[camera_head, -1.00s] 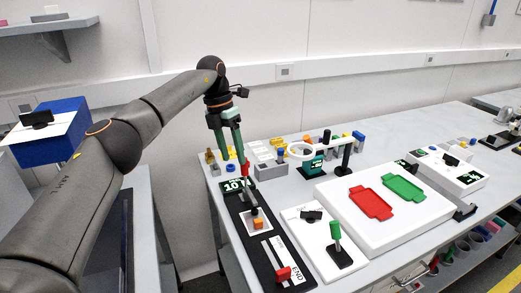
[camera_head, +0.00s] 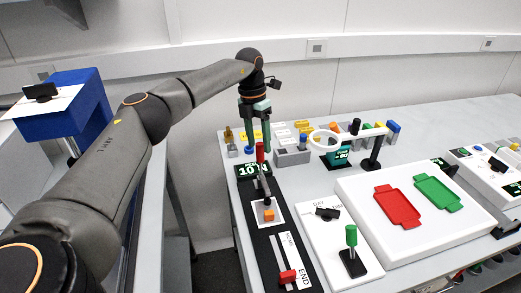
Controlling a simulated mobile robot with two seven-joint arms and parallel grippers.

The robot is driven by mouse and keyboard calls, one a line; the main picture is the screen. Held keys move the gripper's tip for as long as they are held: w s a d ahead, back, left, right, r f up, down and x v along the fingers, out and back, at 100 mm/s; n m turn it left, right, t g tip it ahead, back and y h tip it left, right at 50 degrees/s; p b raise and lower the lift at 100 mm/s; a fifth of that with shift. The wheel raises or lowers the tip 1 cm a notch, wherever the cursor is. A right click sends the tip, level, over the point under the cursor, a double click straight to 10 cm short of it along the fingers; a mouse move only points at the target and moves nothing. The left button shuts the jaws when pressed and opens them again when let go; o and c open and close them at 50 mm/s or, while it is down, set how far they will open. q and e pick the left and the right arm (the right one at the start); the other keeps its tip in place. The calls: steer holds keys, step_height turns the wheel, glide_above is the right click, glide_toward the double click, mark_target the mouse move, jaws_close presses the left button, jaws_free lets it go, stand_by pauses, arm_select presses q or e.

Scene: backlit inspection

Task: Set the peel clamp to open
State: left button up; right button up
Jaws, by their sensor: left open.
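A clamp with an upright red handle (camera_head: 260,153) stands on a long black base (camera_head: 264,243) near the table's left end. It seems to be the peel clamp. Its dark lever runs down to an orange block (camera_head: 268,215) on a white pad. A black display (camera_head: 247,171) reading about "10 N" is beside the lever. My left gripper (camera_head: 257,148) is open and points down, its green fingers at the top of the red handle. I cannot tell whether the handle is between the fingers or just in front of them. My right gripper is out of view.
A red slider (camera_head: 288,277) sits at the base's near end. To the right are a green upright handle (camera_head: 351,236), a black knob (camera_head: 327,214), and a white fixture (camera_head: 362,203) with red and green trays. A white ring stand (camera_head: 322,138) and small blocks lie behind.

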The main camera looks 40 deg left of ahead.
arm_select(q)
steer(key=shift+d+f, duration=0.15)
steer(key=shift+f, duration=0.7)
steer(key=shift+d+f, duration=0.1)
steer(key=shift+f, duration=0.75)
jaws_close()
steer(key=shift+r, duration=0.1)
